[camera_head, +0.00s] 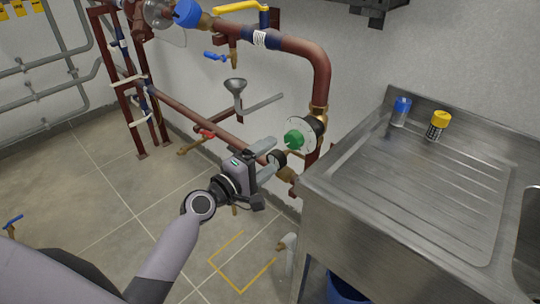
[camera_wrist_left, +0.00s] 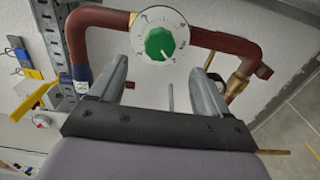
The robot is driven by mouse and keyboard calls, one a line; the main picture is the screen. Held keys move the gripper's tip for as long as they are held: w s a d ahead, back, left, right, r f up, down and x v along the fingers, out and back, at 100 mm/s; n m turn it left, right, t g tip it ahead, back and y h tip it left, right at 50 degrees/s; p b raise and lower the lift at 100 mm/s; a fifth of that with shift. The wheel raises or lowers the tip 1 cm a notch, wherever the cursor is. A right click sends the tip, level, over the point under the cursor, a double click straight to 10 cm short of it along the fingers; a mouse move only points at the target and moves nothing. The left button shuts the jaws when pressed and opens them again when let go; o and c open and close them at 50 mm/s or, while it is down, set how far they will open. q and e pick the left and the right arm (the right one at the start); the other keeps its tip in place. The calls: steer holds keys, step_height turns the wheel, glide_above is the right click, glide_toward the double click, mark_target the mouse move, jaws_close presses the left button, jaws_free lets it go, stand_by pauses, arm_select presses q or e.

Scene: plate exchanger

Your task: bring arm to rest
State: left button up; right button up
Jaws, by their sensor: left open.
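My left gripper (camera_head: 268,159) is open, out in front of the red-brown pipework and to the left of the sink unit. Its two grey fingers stand wide apart in the left wrist view (camera_wrist_left: 160,80), with nothing held between them. Past the fingertips is a white round dial with a green knob (camera_head: 294,140), fixed on the pipe; it also shows in the left wrist view (camera_wrist_left: 160,43). The fingers look apart from the dial. My left arm comes in from the bottom left of the head view. My right gripper is not in view.
A steel sink unit (camera_head: 330,222) stands at the right, with a blue-capped container (camera_head: 400,112) and a yellow-capped shaker (camera_head: 438,125) on it. Pipes with a yellow lever (camera_head: 240,6) and a grey funnel (camera_head: 236,86) run along the wall. The tiled floor at left is mostly clear.

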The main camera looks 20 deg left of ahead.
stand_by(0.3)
arm_select(q)
steer(key=s+f+m+g+y+p, duration=0.1)
steer(key=s+f+m, duration=0.3)
steer(key=s, duration=0.4)
steer(key=s+f+m+g+y+p, duration=0.1)
steer(key=s+f+m+g+p, duration=0.2)
steer(key=s+m, duration=0.4)
steer(key=s+d+f+m+g+y+p, duration=0.1)
steer(key=s+f+m, duration=0.4)
steer(key=s, duration=0.5)
steer(key=shift+f+m+g+y+p, duration=0.3)
steer(key=shift+f+g+y+p, duration=0.2)
steer(key=shift+f+g+p, duration=0.5)
steer(key=shift+d+r, duration=0.1)
steer(key=shift+r, duration=0.15)
